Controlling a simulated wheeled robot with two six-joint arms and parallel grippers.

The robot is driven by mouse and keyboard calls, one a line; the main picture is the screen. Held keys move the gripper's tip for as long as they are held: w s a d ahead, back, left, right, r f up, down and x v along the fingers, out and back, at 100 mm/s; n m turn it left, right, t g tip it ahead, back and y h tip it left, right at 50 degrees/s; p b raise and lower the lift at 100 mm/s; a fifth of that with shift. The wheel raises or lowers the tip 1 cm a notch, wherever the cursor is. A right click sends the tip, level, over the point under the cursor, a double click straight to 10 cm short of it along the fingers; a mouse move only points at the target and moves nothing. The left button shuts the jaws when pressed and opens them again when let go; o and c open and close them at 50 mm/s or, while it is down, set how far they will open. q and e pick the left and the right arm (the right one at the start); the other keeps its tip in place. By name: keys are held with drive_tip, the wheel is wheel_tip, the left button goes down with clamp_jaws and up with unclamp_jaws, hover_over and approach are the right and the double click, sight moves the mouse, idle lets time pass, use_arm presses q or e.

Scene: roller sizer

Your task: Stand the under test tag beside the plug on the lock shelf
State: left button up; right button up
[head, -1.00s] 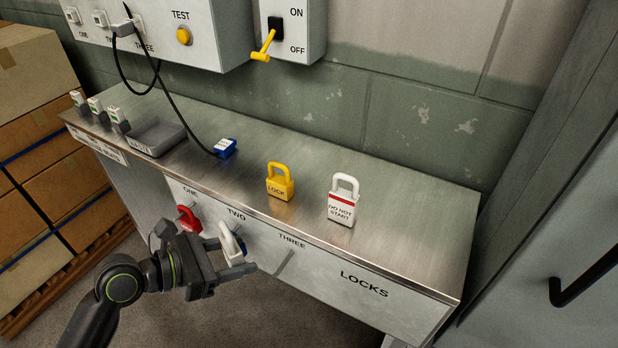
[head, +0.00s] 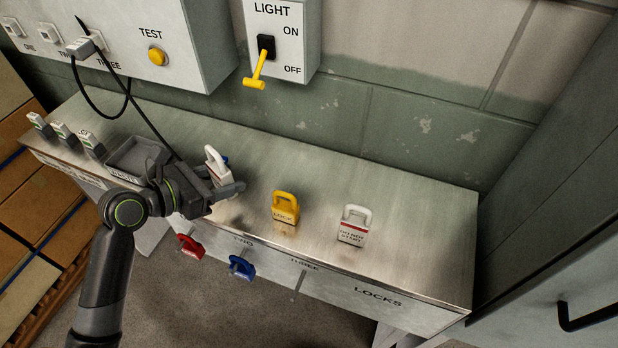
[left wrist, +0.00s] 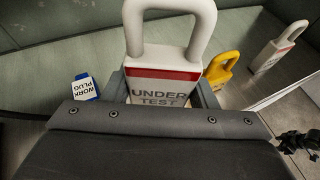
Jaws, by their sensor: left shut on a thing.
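The under test tag (head: 214,162) is a white padlock shape with a red stripe. The left wrist view shows its words and large shackle (left wrist: 165,75). The work plug (left wrist: 86,88), blue and white, lies on the lock shelf (head: 330,180) just left of the tag in the left wrist view. In the head view the tag and gripper hide most of it. A dark part, seemingly my right gripper (left wrist: 301,143), shows at the right edge.
A yellow lock (head: 285,208) and a white do-not-start tag (head: 354,226) stand to the right on the shelf. A red tag (head: 190,246) and a blue tag (head: 242,267) hang on the front. A grey tray (head: 135,157) lies left. The shelf's right end is clear.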

use_arm(q)
wheel_tip(320, 180, up, 3)
drive_tip(key=w+d+p, duration=0.3)
drive_tip(key=p, duration=0.1)
hover_over(251, 196)
drive_tip(key=shift+n+y, duration=0.3)
wheel_tip(251, 196, down, 6)
drive_tip(key=shift+r, duration=0.1)
drive_tip(key=shift+f, duration=2.05)
use_arm(e)
drive_tip(key=shift+r, duration=2.75)
use_arm(q)
drive_tip(key=shift+f, duration=0.2)
drive_tip(key=o, duration=1)
